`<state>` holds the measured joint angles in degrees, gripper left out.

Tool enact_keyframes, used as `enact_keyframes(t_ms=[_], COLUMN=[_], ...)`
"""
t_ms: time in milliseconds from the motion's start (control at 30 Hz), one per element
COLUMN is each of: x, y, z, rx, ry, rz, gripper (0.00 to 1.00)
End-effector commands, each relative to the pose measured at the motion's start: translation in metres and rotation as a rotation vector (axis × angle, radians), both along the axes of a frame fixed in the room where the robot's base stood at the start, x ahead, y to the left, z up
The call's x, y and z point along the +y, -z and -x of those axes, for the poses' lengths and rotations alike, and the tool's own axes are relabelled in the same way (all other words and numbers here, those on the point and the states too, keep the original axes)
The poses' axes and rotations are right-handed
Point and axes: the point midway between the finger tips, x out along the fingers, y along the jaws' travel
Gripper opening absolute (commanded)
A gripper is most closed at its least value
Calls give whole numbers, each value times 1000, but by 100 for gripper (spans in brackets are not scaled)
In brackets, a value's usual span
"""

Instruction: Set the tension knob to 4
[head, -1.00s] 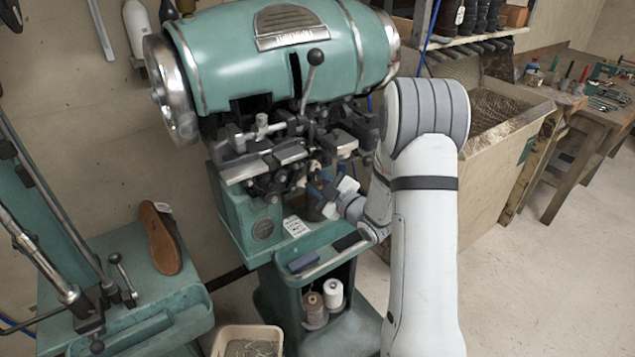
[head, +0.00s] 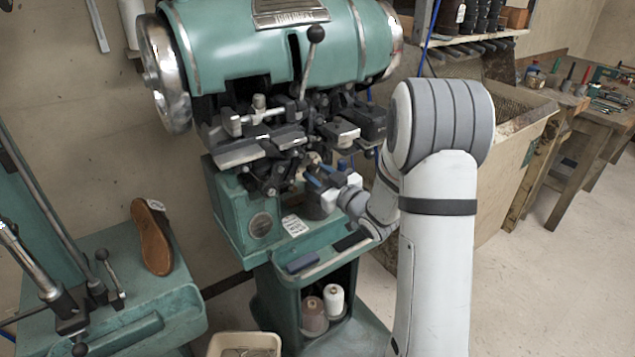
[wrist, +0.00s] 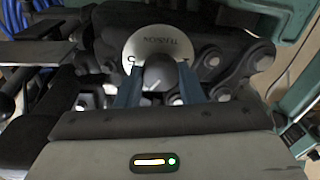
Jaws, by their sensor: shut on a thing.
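The tension knob (wrist: 158,72) is a dark rounded knob in front of a pale round dial plate (wrist: 160,42) in the wrist view. The plate's word TENSION appears upside down. Its numbers are mostly hidden behind the knob and fingers, so the setting cannot be read. My gripper (wrist: 158,86) is shut on the knob, with one blue finger on each side. In the head view my gripper (head: 325,183) reaches into the front of the green stitcher (head: 275,50), below its dark mechanism. The knob is not clear there.
Dark metal linkages (head: 270,150) crowd close above and left of my gripper. A lever with a black ball (head: 316,34) stands above. A green stand (head: 300,272) with thread spools is below. A bin (head: 515,130) stands to the right, with open floor before it.

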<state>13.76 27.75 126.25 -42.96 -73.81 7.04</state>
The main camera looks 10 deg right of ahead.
Motion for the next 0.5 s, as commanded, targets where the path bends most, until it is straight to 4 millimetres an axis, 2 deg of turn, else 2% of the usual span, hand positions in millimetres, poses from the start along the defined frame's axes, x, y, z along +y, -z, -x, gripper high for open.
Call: enact_keyframes(t_ms=[200,500], x=[1,1], y=[4,3], z=[1,1], rx=[48,74], ry=[-1,-1], rz=[-102,-163], gripper=[11,11])
